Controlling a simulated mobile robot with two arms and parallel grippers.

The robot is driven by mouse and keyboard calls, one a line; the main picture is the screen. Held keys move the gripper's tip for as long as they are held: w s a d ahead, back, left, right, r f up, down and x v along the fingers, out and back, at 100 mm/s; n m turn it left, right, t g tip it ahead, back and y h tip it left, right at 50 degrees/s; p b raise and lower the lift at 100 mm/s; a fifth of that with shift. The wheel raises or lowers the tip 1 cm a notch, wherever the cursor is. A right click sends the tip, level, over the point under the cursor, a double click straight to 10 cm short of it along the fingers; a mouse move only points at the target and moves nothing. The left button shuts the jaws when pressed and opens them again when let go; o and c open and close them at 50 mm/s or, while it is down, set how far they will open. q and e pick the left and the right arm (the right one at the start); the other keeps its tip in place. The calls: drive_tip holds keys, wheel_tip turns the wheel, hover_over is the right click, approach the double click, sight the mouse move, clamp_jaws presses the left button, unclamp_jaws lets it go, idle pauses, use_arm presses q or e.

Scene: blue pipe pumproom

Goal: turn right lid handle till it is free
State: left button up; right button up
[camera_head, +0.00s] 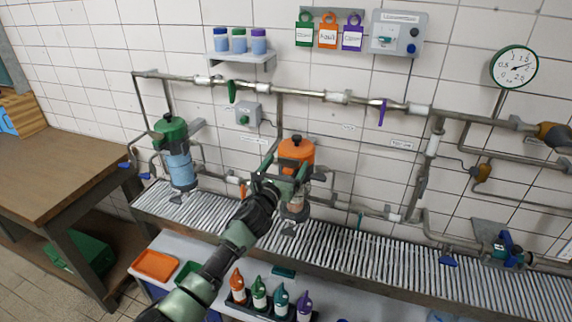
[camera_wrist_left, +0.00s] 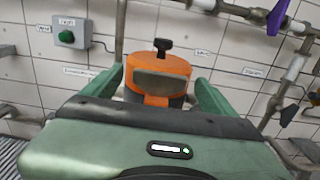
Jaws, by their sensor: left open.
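The right lid (camera_head: 296,151) is orange and sits on the right filter housing (camera_head: 294,206), below the wall pipe. It carries a small black knob (camera_head: 297,139) on top. In the left wrist view the orange lid (camera_wrist_left: 158,66) is between my two green fingers, with the black knob (camera_wrist_left: 163,45) above it and a grey-brown block on its near side. My left gripper (camera_head: 286,170) is open in front of the lid, one finger to each side. Whether a finger touches the lid cannot be told. My gripper and forearm hide part of the housing. My right gripper is not in view.
A green-lidded housing (camera_head: 173,155) stands to the left. A pipe with a green valve lever (camera_head: 231,91) and a purple one (camera_head: 382,111) runs above. A slatted grate (camera_head: 400,265) lies below. Bottles (camera_head: 259,293) stand on a lower shelf.

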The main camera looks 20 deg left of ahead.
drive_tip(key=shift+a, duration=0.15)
use_arm(q)
drive_tip(key=c, duration=1.4)
drive_tip(key=shift+o, duration=0.2)
drive_tip(key=shift+d+f+b, duration=0.1)
drive_tip(key=shift+f+b, duration=0.1)
drive_tip(key=shift+b, duration=0.15)
drive_tip(key=n+y+b, duration=0.2)
drive_tip(key=y+b, duration=0.1)
drive_tip(key=n+y+b, duration=0.1)
drive_tip(key=y+b, duration=0.1)
drive_tip(key=shift+w+d+f+g, duration=0.1)
drive_tip(key=shift+d+f+g, duration=0.05)
drive_tip(key=shift+d+g, duration=0.2)
drive_tip(key=shift+r+n+g+y+b, duration=0.25)
drive_tip(key=shift+n+y+b, duration=0.35)
drive_tip(key=shift+n+y, duration=0.3)
drive_tip(key=shift+y, duration=0.3)
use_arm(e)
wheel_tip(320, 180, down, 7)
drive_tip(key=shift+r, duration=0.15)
use_arm(q)
drive_tip(key=o, duration=1.4)
drive_tip(key=shift+c, duration=0.2)
